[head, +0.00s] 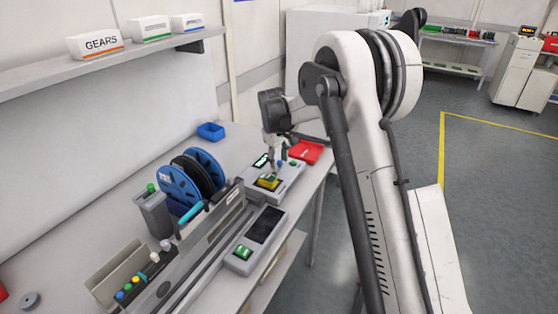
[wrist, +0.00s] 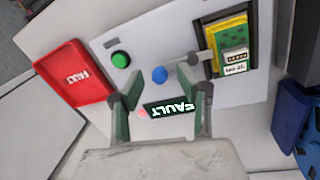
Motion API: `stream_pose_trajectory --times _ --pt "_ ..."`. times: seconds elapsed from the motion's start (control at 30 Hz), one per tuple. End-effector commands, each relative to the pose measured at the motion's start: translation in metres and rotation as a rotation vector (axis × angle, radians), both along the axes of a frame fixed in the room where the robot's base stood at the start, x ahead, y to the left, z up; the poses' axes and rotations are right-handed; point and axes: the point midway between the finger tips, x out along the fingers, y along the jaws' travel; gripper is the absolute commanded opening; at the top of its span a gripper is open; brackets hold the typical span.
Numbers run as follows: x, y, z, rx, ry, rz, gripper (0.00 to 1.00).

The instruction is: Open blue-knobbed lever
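The blue-knobbed lever (wrist: 178,67) is on a light grey test unit (wrist: 92,42). Its blue knob (wrist: 159,74) lies in the gap between my fingertips in the wrist view, and its arm runs right to a pivot beside the socket. A green board (wrist: 232,38) with a yellow frame sits in that socket. My gripper (wrist: 158,80) is open, with one finger on each side of the knob; I cannot tell whether either touches it. In the head view my gripper (head: 280,155) is low over the unit (head: 276,186).
A green button (wrist: 120,60) and a lit FAULT display (wrist: 168,109) are on the unit. A red FAULT tray (wrist: 76,74) lies beside it. Blue reels (head: 190,178) stand on the bench in the head view.

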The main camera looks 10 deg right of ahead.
Motion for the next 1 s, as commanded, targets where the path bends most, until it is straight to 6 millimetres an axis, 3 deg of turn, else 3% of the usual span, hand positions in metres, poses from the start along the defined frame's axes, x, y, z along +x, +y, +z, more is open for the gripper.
stream_pose_trajectory --times 0.2,0.47,1.0 --pt "0.0001 -0.0001 -0.0001 0.0 0.0 0.0 0.35" --pt "0.0 -0.0001 0.0001 0.0 0.0 0.0 0.0" --pt "-0.0029 -0.0041 -0.001 -0.001 -0.001 -0.119 0.0"
